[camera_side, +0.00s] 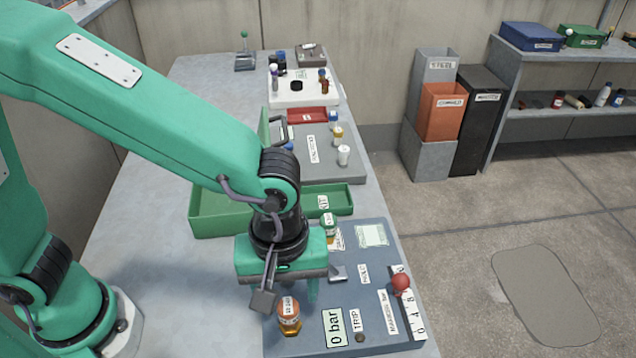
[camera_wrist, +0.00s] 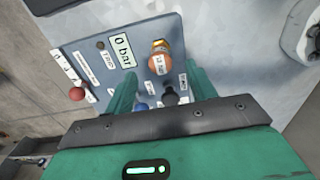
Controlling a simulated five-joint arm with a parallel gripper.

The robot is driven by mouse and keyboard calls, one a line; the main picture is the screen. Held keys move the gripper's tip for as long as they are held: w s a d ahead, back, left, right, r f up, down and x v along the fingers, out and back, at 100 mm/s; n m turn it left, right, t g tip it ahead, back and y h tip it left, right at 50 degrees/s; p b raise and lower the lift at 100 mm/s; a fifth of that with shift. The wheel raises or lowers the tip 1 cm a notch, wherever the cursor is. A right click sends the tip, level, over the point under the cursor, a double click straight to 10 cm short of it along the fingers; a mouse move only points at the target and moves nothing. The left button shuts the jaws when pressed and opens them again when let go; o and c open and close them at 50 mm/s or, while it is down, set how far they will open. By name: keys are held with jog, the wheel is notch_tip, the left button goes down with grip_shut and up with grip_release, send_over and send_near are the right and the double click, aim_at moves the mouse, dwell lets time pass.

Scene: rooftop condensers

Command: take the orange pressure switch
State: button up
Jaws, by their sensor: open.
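The orange pressure switch (camera_side: 289,312) has an orange cap with a white label and a brass-coloured base. It stands upright on the grey panel (camera_side: 285,346) near its front left. In the wrist view the switch (camera_wrist: 159,58) shows just beyond the fingertips, about midway between them. My gripper (camera_wrist: 161,80) is open and empty, fingers pointing down at the panel. In the side view my gripper's green body is above and slightly behind the switch, and one finger shows to the right of it. The switch is not between the jaws. The other finger is mostly hidden there.
A green-capped switch (camera_side: 328,226) stands behind my gripper. A red ball (camera_side: 400,282) sits on the scale at the panel's right edge. A 0 bar display (camera_side: 334,327) lies right of the orange switch. A green tray (camera_side: 215,212) is behind. Bare bench lies left.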

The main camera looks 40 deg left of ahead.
aim_at(288, 306)
jog(key=shift+w+a+f, duration=0.1)
jog(key=shift+f, duration=2.75)
jog(key=c, duration=1.2)
jog(key=shift+r, duration=0.1)
jog(key=shift+r, duration=4.95)
